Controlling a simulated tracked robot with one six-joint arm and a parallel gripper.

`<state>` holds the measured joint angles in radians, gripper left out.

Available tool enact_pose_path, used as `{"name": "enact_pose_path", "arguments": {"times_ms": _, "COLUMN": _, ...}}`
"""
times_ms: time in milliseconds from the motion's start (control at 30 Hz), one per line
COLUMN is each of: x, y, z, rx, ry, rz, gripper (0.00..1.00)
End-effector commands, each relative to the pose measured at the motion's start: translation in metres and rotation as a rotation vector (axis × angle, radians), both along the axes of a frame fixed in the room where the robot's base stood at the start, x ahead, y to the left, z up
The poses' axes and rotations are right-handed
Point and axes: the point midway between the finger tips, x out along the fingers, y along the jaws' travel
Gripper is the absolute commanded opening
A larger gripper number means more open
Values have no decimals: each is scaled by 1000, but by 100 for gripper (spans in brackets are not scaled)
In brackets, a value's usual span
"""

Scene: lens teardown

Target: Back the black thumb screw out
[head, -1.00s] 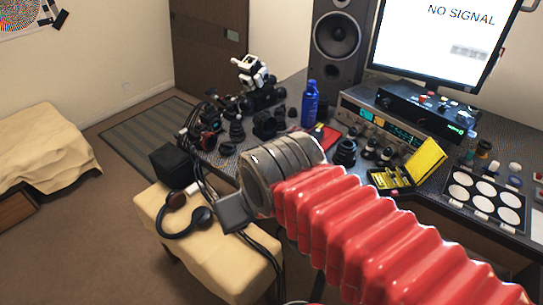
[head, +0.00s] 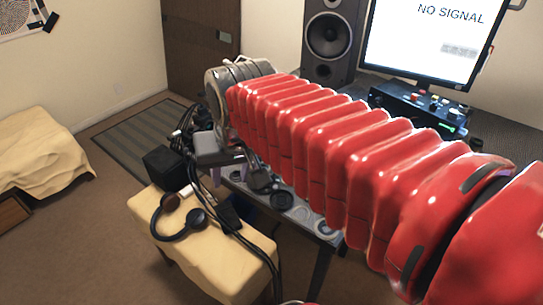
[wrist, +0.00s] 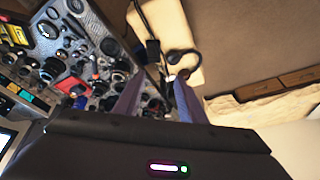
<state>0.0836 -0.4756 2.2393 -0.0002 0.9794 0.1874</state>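I cannot pick out the black thumb screw; several small black parts lie on the table, too small to tell apart. In the wrist view my gripper (wrist: 158,80) shows two pale purple fingers standing apart, with nothing seen held between them. Dark round lens parts (wrist: 154,104) show beyond and between the fingers, on the table edge. In the head view my red-sleeved arm reaches across the table and covers most of it; the gripper is mostly hidden there behind the wrist.
A cushioned stool (head: 215,250) with headphones (head: 180,218) and cables stands at the table's near side. A black box (head: 166,168) is beside it. A speaker (head: 328,38) and a monitor (head: 425,45) stand at the back. Lens rings (head: 300,213) lie near the table's front edge.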

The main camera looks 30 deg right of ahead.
Motion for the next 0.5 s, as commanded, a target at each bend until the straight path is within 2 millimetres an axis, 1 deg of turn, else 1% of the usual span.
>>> {"name": "enact_pose_path", "arguments": {"times_ms": 33, "x": 11, "y": -6, "z": 2, "rx": 10, "ry": 14, "rz": -34, "gripper": 37}}
{"name": "enact_pose_path", "arguments": {"times_ms": 200, "x": 46, "y": -25, "z": 9, "rx": 44, "ry": 52, "rz": -151, "gripper": 37}}
{"name": "enact_pose_path", "arguments": {"times_ms": 367, "x": 78, "y": -45, "z": 10, "rx": 75, "ry": 86, "rz": -259, "gripper": 37}}
{"name": "enact_pose_path", "arguments": {"times_ms": 500, "x": 106, "y": -66, "z": 8, "rx": 100, "ry": 115, "rz": -355, "gripper": 37}}
